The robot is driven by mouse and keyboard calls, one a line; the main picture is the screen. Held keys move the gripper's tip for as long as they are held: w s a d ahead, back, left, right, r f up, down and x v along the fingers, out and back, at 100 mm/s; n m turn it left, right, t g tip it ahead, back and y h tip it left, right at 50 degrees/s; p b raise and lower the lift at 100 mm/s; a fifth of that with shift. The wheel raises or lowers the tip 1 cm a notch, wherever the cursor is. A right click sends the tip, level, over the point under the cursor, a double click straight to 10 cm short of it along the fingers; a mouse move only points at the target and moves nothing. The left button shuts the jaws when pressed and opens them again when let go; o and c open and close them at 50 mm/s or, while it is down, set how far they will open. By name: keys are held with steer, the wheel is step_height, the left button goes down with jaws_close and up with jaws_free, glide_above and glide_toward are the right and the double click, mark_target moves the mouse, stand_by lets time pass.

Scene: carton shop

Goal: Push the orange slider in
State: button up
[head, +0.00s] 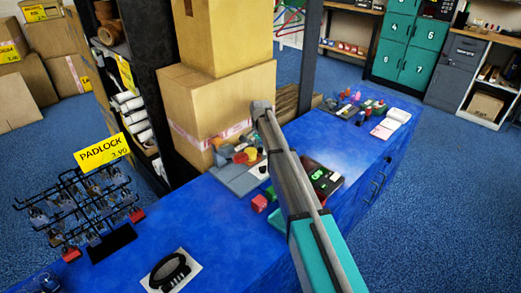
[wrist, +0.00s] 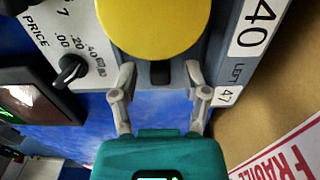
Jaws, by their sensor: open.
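No orange slider shows clearly. In the head view, a grey panel (head: 236,181) on the blue counter carries small red, orange and yellow parts, too small to tell apart. In the wrist view, a large yellow round part (wrist: 155,22) fills the top middle above the grey panel edge (wrist: 215,60). A dark slot or stem (wrist: 160,73) sits just below it. My gripper (wrist: 160,70) is open, its two grey fingers on either side of this dark part with nothing held. Whether they touch the panel I cannot tell. In the head view my arm hides the gripper.
Cardboard boxes (head: 215,95) stand right behind the panel; one is close at right in the wrist view (wrist: 270,110). A dark device with a green display (head: 320,178) and a red block (head: 259,203) are near. A padlock rack (head: 75,210) stands left.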

mark_target(254, 149)
jaws_close()
stand_by(0.3)
steer(key=shift+s+a, duration=1.35)
steer(key=shift+s, duration=0.1)
jaws_free()
steer(key=shift+w, duration=0.1)
